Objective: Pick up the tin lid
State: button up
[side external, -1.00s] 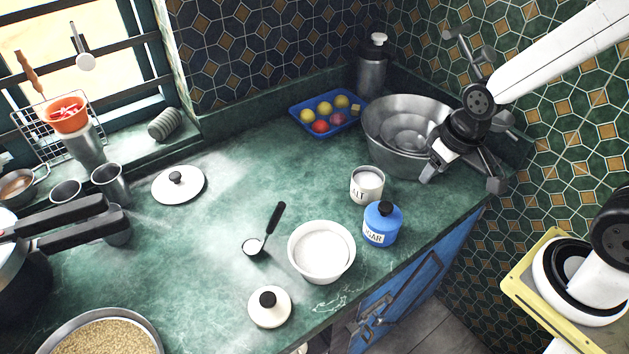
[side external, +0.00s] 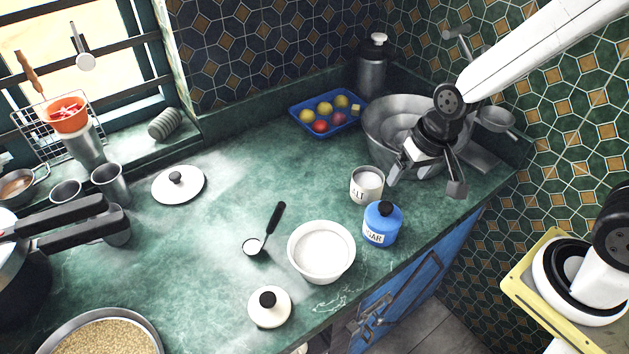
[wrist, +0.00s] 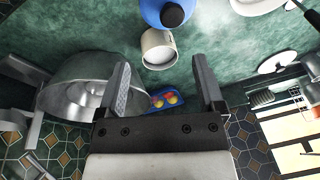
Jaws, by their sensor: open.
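A small round cream lid with a black knob (side external: 269,308) lies flat on the green counter at the front, left of the white bowl, in the side view. I take it for the tin lid; it is out of the wrist view. The white salt tin (side external: 367,186) stands without a lid, and it also shows in the wrist view (wrist: 158,50). My gripper (side external: 425,182) is open and empty, above the front of the steel basin and right of the salt tin, far from the small lid. Its two spread fingers show in the wrist view (wrist: 160,78).
The blue sugar tin (side external: 381,225) and white bowl (side external: 321,267) stand between my gripper and the small lid. A measuring spoon (side external: 265,235) lies behind it. A larger white lid (side external: 180,192) lies at the back left. The steel basin (side external: 376,142) is under my arm. The middle counter is clear.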

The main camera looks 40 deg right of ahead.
jog(key=w+a+f+m+g+y, duration=0.1)
jog(key=w+a+f+m+y, duration=0.15)
jog(key=a+m, duration=0.75)
jog(key=m+g+y, duration=0.1)
jog(key=m, duration=0.4)
send_near(271, 296)
jog(key=x, duration=0.2)
jog(key=shift+w+a, duration=0.15)
jog(key=shift+a, duration=0.1)
jog(key=shift+f, duration=0.1)
jog(key=shift+x, duration=1.15)
jog(key=shift+a+f, duration=0.1)
jog(key=shift+f, duration=0.05)
jog(key=shift+x, duration=2.45)
jog(key=shift+d, duration=0.2)
